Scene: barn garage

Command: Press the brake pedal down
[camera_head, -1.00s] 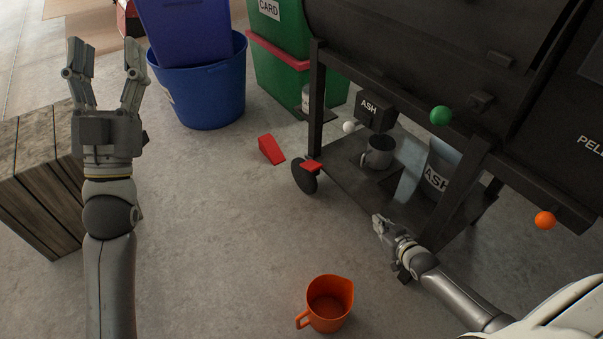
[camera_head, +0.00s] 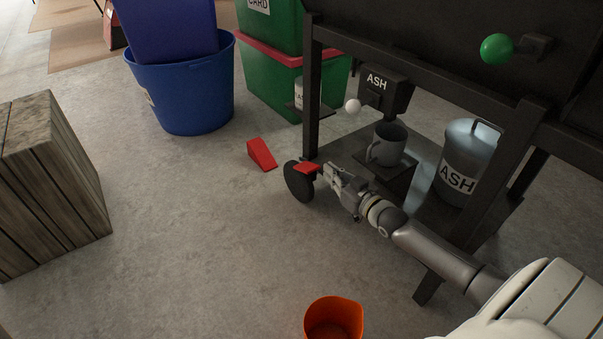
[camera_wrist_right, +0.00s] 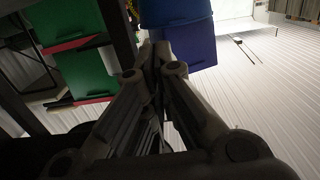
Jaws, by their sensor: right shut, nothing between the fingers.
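The brake pedal (camera_head: 306,167) is a small red tab above the black caster wheel (camera_head: 298,184) at the front left leg of the black smoker stand. My right gripper (camera_head: 328,171) is shut and empty, with its fingertips just right of the pedal in the head view. I cannot tell whether they touch it. The right wrist view shows the closed fingers (camera_wrist_right: 155,52) pointing away from the camera; the pedal cannot be made out there. My left gripper is out of view.
A red wedge (camera_head: 262,154) lies on the floor left of the wheel. An orange jug (camera_head: 334,318) stands near the bottom edge. A grey mug (camera_head: 386,145) and an ash bucket (camera_head: 467,160) are on the lower shelf. A wooden crate (camera_head: 60,190) stands left; floor between is clear.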

